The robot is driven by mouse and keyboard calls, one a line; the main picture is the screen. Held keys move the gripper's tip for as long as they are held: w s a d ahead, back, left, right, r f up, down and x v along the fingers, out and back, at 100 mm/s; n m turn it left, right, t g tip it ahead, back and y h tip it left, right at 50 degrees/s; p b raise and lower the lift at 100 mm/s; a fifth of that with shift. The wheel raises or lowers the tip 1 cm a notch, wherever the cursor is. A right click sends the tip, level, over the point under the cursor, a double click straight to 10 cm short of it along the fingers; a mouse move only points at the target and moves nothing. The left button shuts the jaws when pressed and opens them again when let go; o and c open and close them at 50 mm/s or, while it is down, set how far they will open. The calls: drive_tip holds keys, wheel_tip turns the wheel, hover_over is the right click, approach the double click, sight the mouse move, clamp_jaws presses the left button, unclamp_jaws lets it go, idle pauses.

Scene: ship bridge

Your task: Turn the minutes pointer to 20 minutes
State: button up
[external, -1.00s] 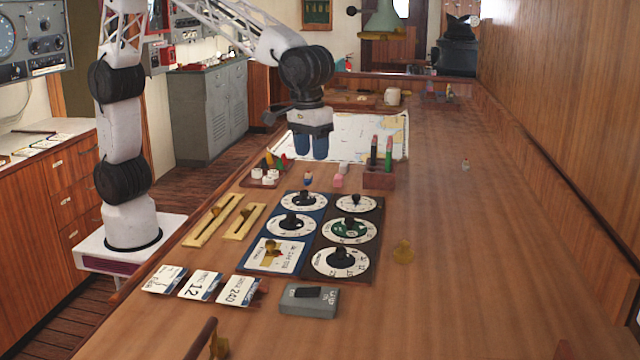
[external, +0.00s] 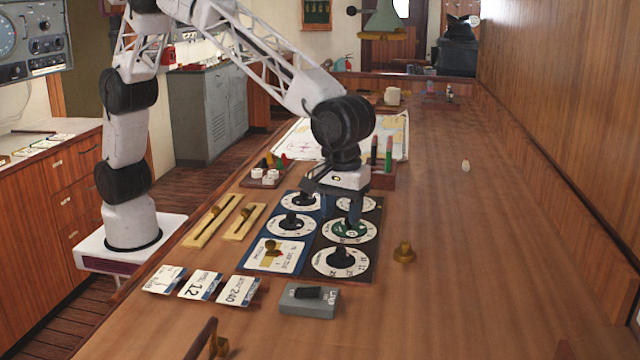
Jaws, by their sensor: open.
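A blue panel (external: 254,257) and a dark panel (external: 374,246) lie side by side on the table, carrying dials with black pointer knobs. On the dark panel are a far white dial (external: 371,203), a green-centred dial (external: 369,230) and a near white dial (external: 320,262). The blue panel has two white dials (external: 283,228). The labels are too small to tell which is the minutes pointer. My gripper (external: 334,206) is open, pointing down over the far part of the panels. One finger is close to the green-centred and far white dials' knobs; contact cannot be told.
Brass sliders (external: 211,222) lie left of the panels. Number cards (external: 200,286) and a grey switch box (external: 309,300) are nearer. A holder with upright markers (external: 388,155) stands just behind my gripper.

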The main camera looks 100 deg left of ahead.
sight(341, 249)
drive_tip(key=shift+f, duration=3.9)
drive_tip(key=c, duration=0.9)
